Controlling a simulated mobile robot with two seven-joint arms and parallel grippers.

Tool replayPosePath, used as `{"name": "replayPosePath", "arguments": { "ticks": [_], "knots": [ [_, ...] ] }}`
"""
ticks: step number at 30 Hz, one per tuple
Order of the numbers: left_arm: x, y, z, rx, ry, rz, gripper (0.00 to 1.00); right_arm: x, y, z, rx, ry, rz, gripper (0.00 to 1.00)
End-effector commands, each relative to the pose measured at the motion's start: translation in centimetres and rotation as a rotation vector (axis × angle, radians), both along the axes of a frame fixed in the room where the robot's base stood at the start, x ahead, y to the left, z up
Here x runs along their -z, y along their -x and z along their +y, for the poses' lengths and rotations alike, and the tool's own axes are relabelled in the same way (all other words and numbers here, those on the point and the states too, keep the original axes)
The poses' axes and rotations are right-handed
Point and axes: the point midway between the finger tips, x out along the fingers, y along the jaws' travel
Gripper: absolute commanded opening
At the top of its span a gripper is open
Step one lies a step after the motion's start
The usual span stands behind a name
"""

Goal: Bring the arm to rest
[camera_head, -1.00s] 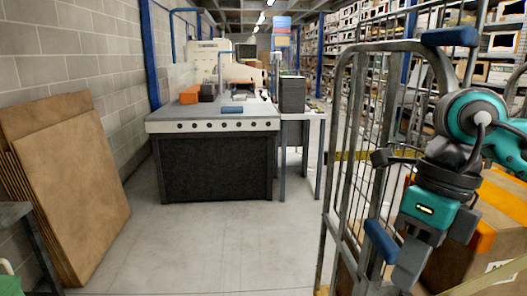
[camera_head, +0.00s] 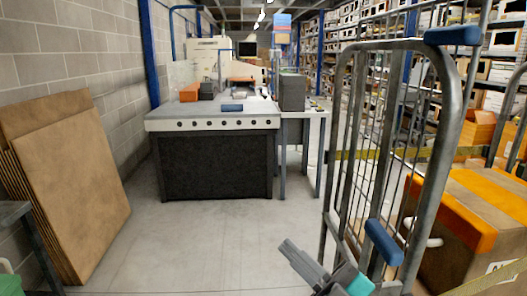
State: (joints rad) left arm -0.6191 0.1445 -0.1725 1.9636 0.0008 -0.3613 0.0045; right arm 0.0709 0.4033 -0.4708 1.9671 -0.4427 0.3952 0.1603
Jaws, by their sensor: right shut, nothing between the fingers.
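My right gripper (camera_head: 289,247) is low in the picture, right of centre, with its grey fingers pointing up and left over the floor. It is shut and empty. The teal part of my right arm (camera_head: 356,284) shows behind it at the bottom edge, in front of the roll cage's lower frame. The rest of that arm is out of view. My left gripper is not in view.
A metal roll cage (camera_head: 436,150) with blue grips stands close on the right. A workbench (camera_head: 215,124) stands ahead. Flat cardboard sheets (camera_head: 75,185) lean at the left wall. The floor (camera_head: 190,245) between is clear.

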Motion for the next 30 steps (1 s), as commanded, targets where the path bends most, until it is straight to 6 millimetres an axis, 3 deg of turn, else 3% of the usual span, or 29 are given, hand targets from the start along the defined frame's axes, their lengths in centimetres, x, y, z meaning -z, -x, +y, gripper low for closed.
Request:
{"name": "replayPosePath", "arguments": {
  "ticks": [3,6,9,12,15,21,30],
  "knots": [
    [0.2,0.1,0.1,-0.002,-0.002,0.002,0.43,7.0,-1.2,-3.3,0.185,-0.081,0.317,0.00],
    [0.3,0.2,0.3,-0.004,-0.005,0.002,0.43,13.9,-0.4,-6.2,0.332,-0.123,0.589,0.00],
    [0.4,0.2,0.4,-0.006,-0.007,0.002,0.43,20.5,2.1,-8.8,0.454,-0.143,0.843,0.00],
    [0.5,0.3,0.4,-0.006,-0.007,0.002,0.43,25.8,5.5,-10.6,0.544,-0.151,1.054,0.00],
    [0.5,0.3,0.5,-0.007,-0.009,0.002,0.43,29.4,8.7,-11.8,0.605,-0.150,1.208,0.00],
    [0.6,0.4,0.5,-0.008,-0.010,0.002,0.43,32.3,11.8,-12.7,0.654,-0.149,1.346,0.00],
    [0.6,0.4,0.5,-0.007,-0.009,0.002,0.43,32.5,12.0,-12.7,0.655,-0.147,1.352,0.00]
  ]
}}
